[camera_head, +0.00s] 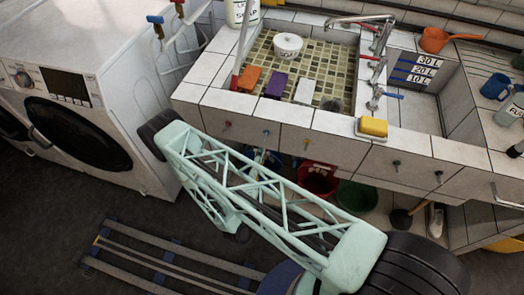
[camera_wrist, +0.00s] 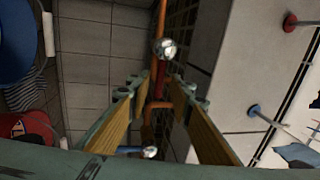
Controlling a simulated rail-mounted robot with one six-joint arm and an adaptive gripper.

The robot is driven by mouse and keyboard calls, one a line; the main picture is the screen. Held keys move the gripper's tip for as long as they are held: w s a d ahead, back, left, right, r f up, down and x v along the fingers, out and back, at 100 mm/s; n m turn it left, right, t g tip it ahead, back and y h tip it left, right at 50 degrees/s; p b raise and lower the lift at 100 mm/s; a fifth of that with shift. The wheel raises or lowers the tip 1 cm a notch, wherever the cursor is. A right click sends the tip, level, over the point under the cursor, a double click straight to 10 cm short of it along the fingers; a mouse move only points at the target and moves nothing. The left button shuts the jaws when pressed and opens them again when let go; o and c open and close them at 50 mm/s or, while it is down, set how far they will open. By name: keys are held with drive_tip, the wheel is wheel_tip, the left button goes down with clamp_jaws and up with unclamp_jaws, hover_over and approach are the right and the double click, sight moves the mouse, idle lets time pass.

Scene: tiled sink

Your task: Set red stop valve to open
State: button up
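In the wrist view, the red stop valve (camera_wrist: 160,76) shows as a red handle below a round silver end, on orange-copper pipework beneath the sink. My gripper (camera_wrist: 160,88) is open, its two yellow-brown padded fingers on either side of the red handle. I see no clear contact, and cannot tell the depth between fingertips and handle. A blue valve handle (camera_wrist: 129,149) with another silver end lies lower, near the gripper base. In the head view, the stop valve and my gripper are hidden behind the counter front and my teal arm.
The tiled counter front with red (camera_wrist: 290,20) and blue (camera_wrist: 253,110) knobs borders the wrist view's right. Blue (camera_wrist: 15,45) and red (camera_wrist: 30,135) containers stand at its left. In the head view, a red bucket (camera_head: 318,182) and green basin (camera_head: 357,196) stand under the sink.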

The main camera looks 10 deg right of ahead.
drive_tip(key=v, duration=0.9)
idle(0.5)
drive_tip(key=shift+a, duration=0.1)
drive_tip(key=shift+r, duration=0.1)
idle(0.6)
